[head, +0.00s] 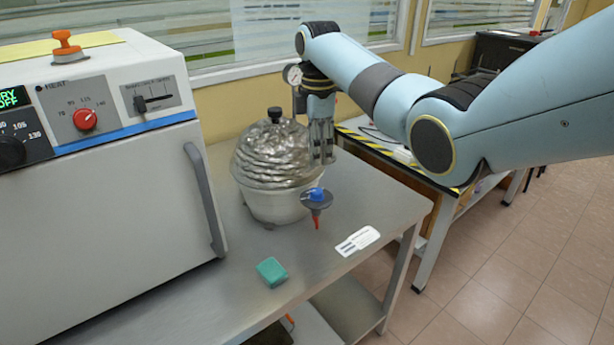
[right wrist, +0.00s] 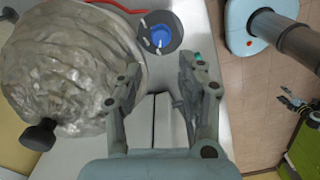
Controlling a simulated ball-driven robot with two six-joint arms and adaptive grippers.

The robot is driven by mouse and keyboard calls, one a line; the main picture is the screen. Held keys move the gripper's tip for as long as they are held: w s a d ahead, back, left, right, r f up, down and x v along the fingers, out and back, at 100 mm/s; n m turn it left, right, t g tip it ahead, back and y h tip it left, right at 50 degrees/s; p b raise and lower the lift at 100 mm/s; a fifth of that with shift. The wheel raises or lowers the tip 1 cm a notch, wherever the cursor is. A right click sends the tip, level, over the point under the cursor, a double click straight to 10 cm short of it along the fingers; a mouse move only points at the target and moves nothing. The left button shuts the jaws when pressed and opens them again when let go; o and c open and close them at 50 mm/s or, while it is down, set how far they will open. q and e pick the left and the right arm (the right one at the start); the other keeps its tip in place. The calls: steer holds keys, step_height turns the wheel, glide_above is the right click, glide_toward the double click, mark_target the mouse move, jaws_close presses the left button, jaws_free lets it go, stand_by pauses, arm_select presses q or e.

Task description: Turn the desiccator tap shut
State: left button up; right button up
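The desiccator has a crinkled silvery dome (head: 275,152) with a black knob on top and a pale bowl (head: 275,206) below. It stands on the metal bench. Its tap (head: 317,196) has a blue handle, a dark grey disc and an orange-red tip, at the desiccator's front right. In the right wrist view the blue tap handle (right wrist: 160,37) shows just beyond the fingertips. My right gripper (head: 322,160) points down above the tap, close beside the dome. Its fingers (right wrist: 160,67) are apart with nothing between them.
A large white oven (head: 100,190) with a grey handle stands at left. A teal block (head: 271,272) and a white label card (head: 358,241) lie on the bench (head: 225,300). The bench's right edge is near the card.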

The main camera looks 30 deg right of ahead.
mark_target(317, 191)
step_height(317, 191, down, 10)
steer(key=shift+s+d+f+b, duration=0.1)
steer(key=shift+b, duration=0.2)
jaws_close()
